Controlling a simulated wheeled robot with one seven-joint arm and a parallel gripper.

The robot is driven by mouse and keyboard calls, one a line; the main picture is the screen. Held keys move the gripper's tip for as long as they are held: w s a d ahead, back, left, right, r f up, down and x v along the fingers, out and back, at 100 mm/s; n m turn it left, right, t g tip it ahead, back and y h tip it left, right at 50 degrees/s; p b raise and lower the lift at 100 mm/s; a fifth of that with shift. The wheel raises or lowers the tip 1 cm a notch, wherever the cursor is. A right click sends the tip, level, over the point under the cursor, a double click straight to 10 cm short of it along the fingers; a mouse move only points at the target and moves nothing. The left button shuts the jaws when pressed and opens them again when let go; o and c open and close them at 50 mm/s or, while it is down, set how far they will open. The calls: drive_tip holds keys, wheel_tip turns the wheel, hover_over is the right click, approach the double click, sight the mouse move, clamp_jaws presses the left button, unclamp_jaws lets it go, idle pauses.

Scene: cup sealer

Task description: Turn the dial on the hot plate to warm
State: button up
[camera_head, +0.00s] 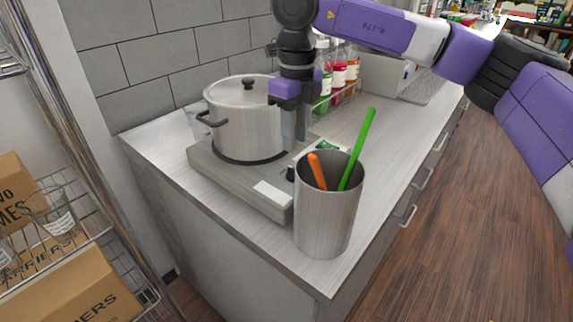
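The hot plate (230,182) is a flat grey unit on the counter with a pale label on its front edge. A lidded steel pot (240,130) stands on it. A small dark part at its right front (290,173), beside the steel cup, looks like the dial; its setting cannot be read. My gripper (295,142) points down just right of the pot, above the hot plate's right side, with its fingertips above and apart from the dark part. The fingers overlap in this view, so their gap is unclear.
A tall steel cup (324,222) holding an orange and a green stick stands at the counter's front corner, close to the dial. A rack of bottles (338,85) stands behind my gripper. A wire shelf with boxes (75,290) is at left. Counter (385,135) is clear at right.

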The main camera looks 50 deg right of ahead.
drive_tip(key=shift+f+p, duration=0.6)
drive_tip(key=shift+f, duration=3.25)
clamp_jaws()
